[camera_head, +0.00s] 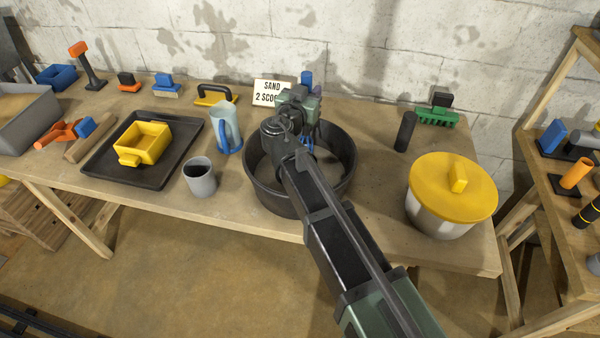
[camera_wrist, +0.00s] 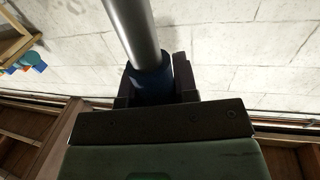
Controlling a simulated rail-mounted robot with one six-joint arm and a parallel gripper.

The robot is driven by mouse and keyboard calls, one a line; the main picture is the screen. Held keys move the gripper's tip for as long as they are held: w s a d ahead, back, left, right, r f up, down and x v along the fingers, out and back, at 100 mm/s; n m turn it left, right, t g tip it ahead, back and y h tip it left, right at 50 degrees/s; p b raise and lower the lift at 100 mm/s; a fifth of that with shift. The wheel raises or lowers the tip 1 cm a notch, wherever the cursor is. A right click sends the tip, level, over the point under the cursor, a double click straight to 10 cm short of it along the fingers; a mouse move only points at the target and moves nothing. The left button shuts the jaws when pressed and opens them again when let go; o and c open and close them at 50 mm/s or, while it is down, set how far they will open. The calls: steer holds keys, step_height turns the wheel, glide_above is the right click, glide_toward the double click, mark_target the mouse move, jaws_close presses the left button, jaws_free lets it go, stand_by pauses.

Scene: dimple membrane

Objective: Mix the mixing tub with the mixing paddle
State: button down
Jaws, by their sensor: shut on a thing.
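The mixing tub (camera_head: 338,180) is a wide black round tub at the middle of the bench, partly covered by my arm. My gripper (camera_head: 303,103) is over the tub's far part. In the wrist view my gripper (camera_wrist: 153,92) is shut on the mixing paddle, around its dark blue grip (camera_wrist: 152,86), from which a grey shaft (camera_wrist: 132,30) runs. In the head view a blue piece (camera_head: 306,78) shows just above my gripper, and thin blue parts (camera_head: 309,143) show below it inside the tub's outline. My arm hides much of the tub's inside, so I cannot tell its contents or how deep the paddle reaches.
A blue jug (camera_head: 226,128) and grey cup (camera_head: 200,178) stand close left of the tub. A black cylinder (camera_head: 405,132) and a yellow-lidded pot (camera_head: 452,190) stand right. A sign (camera_head: 268,92) is behind. A black tray (camera_head: 105,163) holds a yellow scoop (camera_head: 143,142).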

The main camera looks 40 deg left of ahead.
steer(key=shift+s+d, duration=1.4)
steer(key=shift+s, duration=1.9)
step_height(320, 180, up, 13)
steer(key=p, duration=1.3)
step_height(320, 180, up, 5)
steer(key=p, duration=0.5)
